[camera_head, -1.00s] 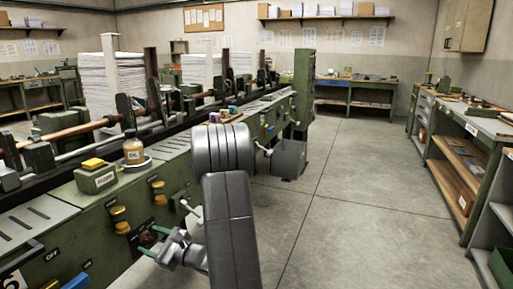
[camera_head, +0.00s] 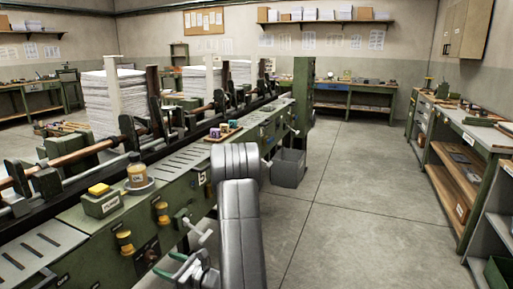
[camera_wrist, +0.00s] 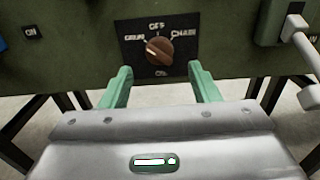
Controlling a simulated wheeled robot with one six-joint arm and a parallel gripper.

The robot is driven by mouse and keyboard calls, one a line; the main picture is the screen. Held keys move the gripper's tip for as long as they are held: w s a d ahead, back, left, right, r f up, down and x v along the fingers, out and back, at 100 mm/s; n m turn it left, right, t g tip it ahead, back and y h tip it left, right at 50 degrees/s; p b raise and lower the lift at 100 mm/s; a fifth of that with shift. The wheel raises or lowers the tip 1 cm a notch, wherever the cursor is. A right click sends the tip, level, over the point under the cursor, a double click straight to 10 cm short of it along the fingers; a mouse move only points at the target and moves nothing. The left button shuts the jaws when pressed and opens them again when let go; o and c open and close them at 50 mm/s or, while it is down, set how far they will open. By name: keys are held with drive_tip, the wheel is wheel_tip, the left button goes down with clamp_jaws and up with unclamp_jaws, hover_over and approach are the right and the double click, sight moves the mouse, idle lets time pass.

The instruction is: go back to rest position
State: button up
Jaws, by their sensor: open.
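My gripper (camera_head: 172,268) is at the lower middle of the head view, in front of the green machine's (camera_head: 92,246) side panel. In the wrist view its two green fingers (camera_wrist: 161,84) are spread apart with nothing between them. Beyond the fingertips is a brown rotary knob (camera_wrist: 159,51) on a black label plate (camera_wrist: 133,57) with white lettering. The fingers look apart from the knob. In the head view the plate (camera_head: 147,256) shows just left of my gripper. My grey arm covers part of the machine and floor.
A grey lever handle (camera_wrist: 297,38) sticks out right of the plate in the wrist view. Yellow knobs (camera_head: 162,212) line the machine. A grey bin (camera_head: 288,167) sits beyond my arm. The floor (camera_head: 350,200) to the right is clear.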

drive_tip(key=shift+v, duration=2)
